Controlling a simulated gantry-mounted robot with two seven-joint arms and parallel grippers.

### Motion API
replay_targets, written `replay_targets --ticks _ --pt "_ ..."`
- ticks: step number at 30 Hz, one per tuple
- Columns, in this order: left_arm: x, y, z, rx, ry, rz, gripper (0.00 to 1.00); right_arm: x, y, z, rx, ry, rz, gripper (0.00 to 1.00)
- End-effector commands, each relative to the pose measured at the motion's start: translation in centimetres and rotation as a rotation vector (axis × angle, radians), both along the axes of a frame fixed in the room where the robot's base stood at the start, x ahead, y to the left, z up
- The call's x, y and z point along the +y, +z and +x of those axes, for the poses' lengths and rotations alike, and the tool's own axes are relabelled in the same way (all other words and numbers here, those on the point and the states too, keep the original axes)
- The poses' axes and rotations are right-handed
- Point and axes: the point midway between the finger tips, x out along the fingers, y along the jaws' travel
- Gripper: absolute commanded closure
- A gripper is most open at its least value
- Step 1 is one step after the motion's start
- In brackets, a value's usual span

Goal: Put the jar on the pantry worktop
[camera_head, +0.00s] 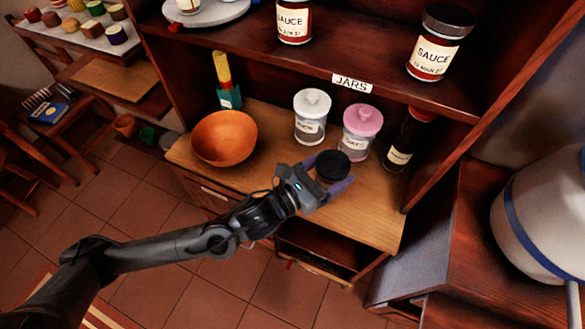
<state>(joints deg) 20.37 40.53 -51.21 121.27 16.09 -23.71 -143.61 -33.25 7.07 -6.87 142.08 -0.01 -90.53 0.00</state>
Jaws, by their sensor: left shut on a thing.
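My left gripper (328,178) is shut on a small jar (332,164) with a black lid. I see mostly its lid; the gripper's fingers and the steep view hide much of its body. The jar is over or on the light wood pantry worktop (270,135), near its front edge; I cannot tell whether its base touches the wood. My left arm reaches in from the lower left. My right gripper is not in view.
On the worktop stand an orange bowl (224,138), a white-lidded jar (311,117), a pink-lidded jar (360,132) and a dark bottle (408,140). A shelf with sauce jars (434,45) hangs above, labelled "JARS" (352,83). Bare worktop lies right of the gripper.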

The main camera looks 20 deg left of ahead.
Motion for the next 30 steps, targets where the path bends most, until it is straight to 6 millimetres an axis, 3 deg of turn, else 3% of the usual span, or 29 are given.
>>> replay_targets --ticks 9,15,23,30 --pt "6.2 -3.9 1.4 -0.001 0.004 0.004 0.72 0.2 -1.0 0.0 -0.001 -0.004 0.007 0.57" --pt "8.8 -5.4 2.0 -0.001 0.002 0.0 0.72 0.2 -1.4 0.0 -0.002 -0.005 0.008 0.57" --pt "9.8 -6.1 2.2 -0.002 0.001 -0.002 0.72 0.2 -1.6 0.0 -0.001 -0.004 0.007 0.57" --pt "9.7 -8.8 2.2 -0.001 0.001 -0.002 0.72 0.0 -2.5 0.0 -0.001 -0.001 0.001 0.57"
